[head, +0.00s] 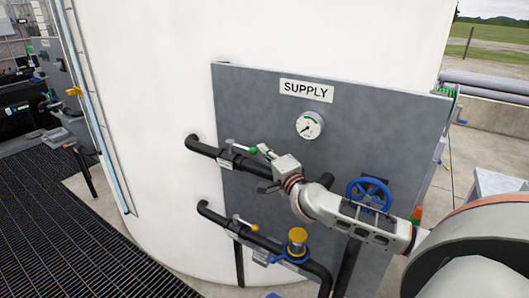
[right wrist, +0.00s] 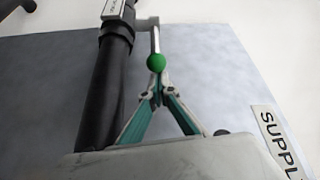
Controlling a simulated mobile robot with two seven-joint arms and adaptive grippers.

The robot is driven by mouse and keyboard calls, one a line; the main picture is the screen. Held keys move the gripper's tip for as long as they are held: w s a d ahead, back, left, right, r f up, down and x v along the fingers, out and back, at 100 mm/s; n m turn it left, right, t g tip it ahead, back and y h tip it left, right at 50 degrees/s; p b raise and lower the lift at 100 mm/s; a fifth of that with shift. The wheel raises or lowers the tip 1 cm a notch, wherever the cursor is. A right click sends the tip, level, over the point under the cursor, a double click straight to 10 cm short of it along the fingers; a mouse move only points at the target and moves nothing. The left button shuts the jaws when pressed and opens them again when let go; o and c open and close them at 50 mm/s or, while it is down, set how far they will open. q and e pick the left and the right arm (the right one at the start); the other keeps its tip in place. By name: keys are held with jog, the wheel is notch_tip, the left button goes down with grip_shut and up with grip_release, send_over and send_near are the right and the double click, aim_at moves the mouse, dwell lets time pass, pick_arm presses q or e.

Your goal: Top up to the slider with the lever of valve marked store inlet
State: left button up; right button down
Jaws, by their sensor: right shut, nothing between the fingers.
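In the right wrist view the green knob (right wrist: 156,62) ends a silver lever arm (right wrist: 154,38) running roughly along the pipe. The valve's small label is unreadable. My right gripper (right wrist: 158,82) is shut and empty, its tips right at the knob; I cannot tell if they touch. In the head view it (head: 262,152) is beside the knob. My left gripper is out of view.
A grey panel (head: 240,90) marked SUPPLY (head: 306,90) carries a dial gauge (head: 309,125). A blue handwheel (head: 369,193) is behind my right arm. Dark grating (head: 50,220) lies left.

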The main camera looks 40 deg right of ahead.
jog(key=shift+s+a+m+h+p, duration=0.15)
jog(key=shift+a+m+h+p, duration=0.2)
jog(key=shift+m+h, duration=0.45)
